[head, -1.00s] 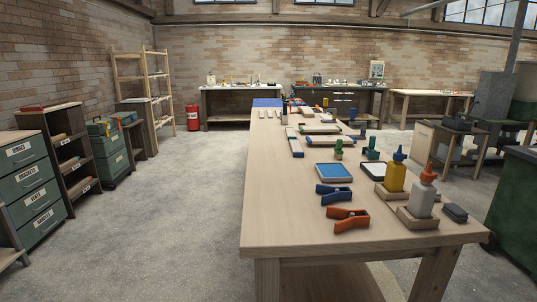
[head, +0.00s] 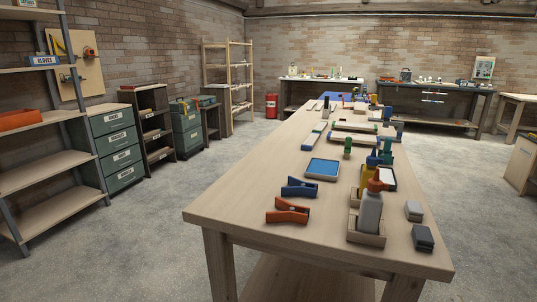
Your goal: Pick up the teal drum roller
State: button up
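The long wooden workbench (head: 245,203) runs away from me in the head view, with several small items on it. A teal piece (head: 388,158) stands on its right side, behind the bottles, and looks like the drum roller. The blue-capped yellow bottle and the orange-capped bottle (head: 370,212) partly hide it, so its shape is not clear. A smaller green upright item (head: 347,148) stands to its left. My gripper is not in view.
Orange (head: 287,210) and blue (head: 299,187) clamps, a blue tray (head: 322,169) and grey blocks (head: 422,238) lie on the near bench. Shelves (head: 45,163) and drawer cabinets (head: 117,150) line the left wall. The floor (head: 150,225) between is clear.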

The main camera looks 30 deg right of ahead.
aim_at(385, 153)
jog(key=l+u, duration=0.15)
jog(key=l, duration=0.4)
jog(key=k+l+u, duration=0.2)
jog(key=l, duration=0.35)
jog(key=l+u, duration=0.15)
jog(key=l, duration=0.4)
